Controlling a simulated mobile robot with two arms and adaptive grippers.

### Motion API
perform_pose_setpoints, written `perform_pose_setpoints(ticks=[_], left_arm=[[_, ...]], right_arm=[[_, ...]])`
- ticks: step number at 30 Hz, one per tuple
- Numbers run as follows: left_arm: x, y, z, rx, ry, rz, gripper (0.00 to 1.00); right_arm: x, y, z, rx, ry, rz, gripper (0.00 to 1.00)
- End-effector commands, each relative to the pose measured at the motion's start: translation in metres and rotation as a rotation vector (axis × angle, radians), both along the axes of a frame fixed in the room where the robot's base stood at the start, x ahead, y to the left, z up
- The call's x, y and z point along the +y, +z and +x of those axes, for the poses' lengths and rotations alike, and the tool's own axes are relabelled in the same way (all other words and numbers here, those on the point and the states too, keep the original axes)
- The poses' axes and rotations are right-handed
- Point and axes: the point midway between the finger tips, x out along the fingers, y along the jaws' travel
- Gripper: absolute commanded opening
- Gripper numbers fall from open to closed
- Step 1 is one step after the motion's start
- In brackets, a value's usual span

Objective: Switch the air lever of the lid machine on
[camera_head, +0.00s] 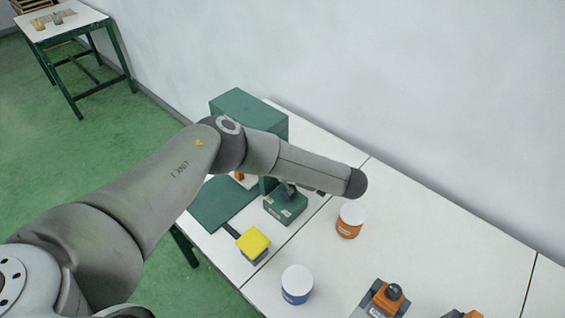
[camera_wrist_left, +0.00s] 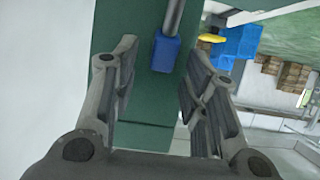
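The green lid machine (camera_head: 240,105) stands at the far left end of the white table, partly hidden behind my left arm. In the left wrist view its green surface (camera_wrist_left: 145,105) fills the middle. A blue handle on a grey rod (camera_wrist_left: 165,52), which looks like the air lever, shows against that surface. My left gripper (camera_wrist_left: 158,60) is open, with one finger to the left and one to the right of the blue handle in the picture. No contact with it can be seen. In the head view my forearm hides this gripper. My right gripper is not in view.
An orange jar (camera_head: 348,227) and a blue jar (camera_head: 296,290), both white-lidded, stand on the white table (camera_head: 430,240). A yellow-topped block (camera_head: 253,243) is near its front edge. Orange-and-grey devices (camera_head: 380,301) sit at the lower right. A wall borders the table's back.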

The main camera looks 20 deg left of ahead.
Motion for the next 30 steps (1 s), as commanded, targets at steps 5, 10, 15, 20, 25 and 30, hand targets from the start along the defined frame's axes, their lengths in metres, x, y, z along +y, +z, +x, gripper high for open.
perform_pose_setpoints(ticks=[5,10,15,20,25,30], left_arm=[[0.000,0.000,0.000,0.000,0.000,0.000,0.19],[0.000,0.000,0.000,0.000,0.000,0.000,0.00],[-0.001,0.000,0.000,0.000,0.000,-0.001,0.00],[-0.002,-0.001,0.000,-0.002,-0.001,0.006,0.00],[-0.007,-0.003,-0.002,-0.015,-0.003,0.048,0.00],[-0.017,-0.002,-0.005,-0.044,-0.003,0.135,0.00]], right_arm=[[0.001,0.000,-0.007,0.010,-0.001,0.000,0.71],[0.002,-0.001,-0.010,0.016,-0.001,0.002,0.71],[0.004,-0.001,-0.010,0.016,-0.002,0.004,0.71],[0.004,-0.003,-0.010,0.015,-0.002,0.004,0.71],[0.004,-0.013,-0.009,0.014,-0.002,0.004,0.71],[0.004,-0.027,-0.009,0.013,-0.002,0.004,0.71]])
